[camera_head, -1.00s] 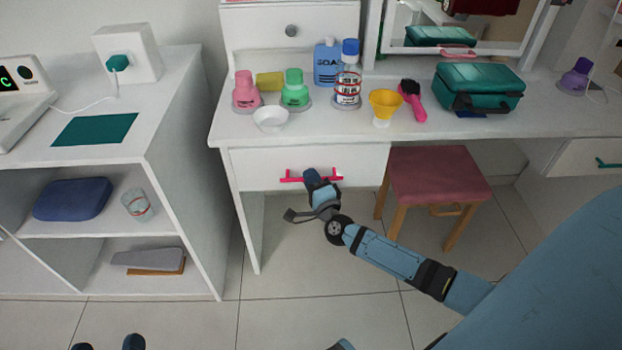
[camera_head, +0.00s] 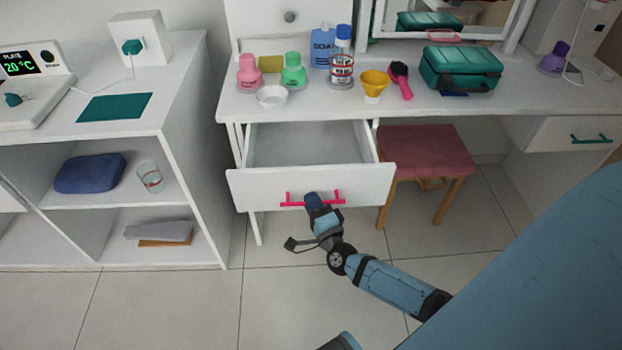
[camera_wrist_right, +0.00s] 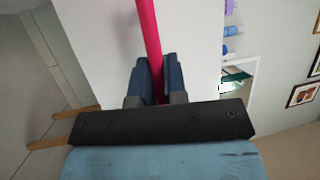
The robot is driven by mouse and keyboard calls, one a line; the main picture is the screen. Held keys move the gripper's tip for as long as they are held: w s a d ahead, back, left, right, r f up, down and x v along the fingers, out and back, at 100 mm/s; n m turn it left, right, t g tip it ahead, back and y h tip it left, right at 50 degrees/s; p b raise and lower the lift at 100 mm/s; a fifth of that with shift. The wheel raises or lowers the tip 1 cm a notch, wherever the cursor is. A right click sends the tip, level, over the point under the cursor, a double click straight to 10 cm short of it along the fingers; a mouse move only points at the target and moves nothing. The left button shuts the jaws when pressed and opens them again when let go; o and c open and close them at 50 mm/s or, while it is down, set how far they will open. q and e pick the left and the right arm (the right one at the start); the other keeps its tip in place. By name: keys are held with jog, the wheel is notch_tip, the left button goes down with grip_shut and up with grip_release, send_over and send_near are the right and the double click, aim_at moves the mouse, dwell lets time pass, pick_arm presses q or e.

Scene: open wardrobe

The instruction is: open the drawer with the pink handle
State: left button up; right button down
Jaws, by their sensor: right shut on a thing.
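The white drawer (camera_head: 352,187) under the dressing table stands pulled out, and its inside (camera_head: 305,147) shows empty in the head view. Its pink handle (camera_head: 293,201) runs across the drawer front. My right gripper (camera_head: 312,200) is at the middle of the handle, coming from below and in front. In the right wrist view the pink handle (camera_wrist_right: 148,35) runs down between the two dark fingers of my right gripper (camera_wrist_right: 158,82), which are shut on it. My left gripper does not show clearly in either view.
Bottles, a white bowl (camera_head: 272,96), a yellow cup (camera_head: 374,83) and a green case (camera_head: 460,68) stand on the table (camera_head: 540,97). A pink stool (camera_head: 425,152) is right of the drawer. A white shelf unit (camera_head: 190,120) is at the left. Tiled floor lies in front.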

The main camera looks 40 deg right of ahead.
pick_arm(q)
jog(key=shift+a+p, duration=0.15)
jog(key=shift+p, duration=0.25)
pick_arm(e)
jog(key=shift+s+a, duration=0.6)
jog(key=shift+s, duration=0.35)
jog(key=shift+s+a, duration=0.6)
jog(key=shift+s, duration=0.35)
jog(key=c, duration=1.2)
grip_release()
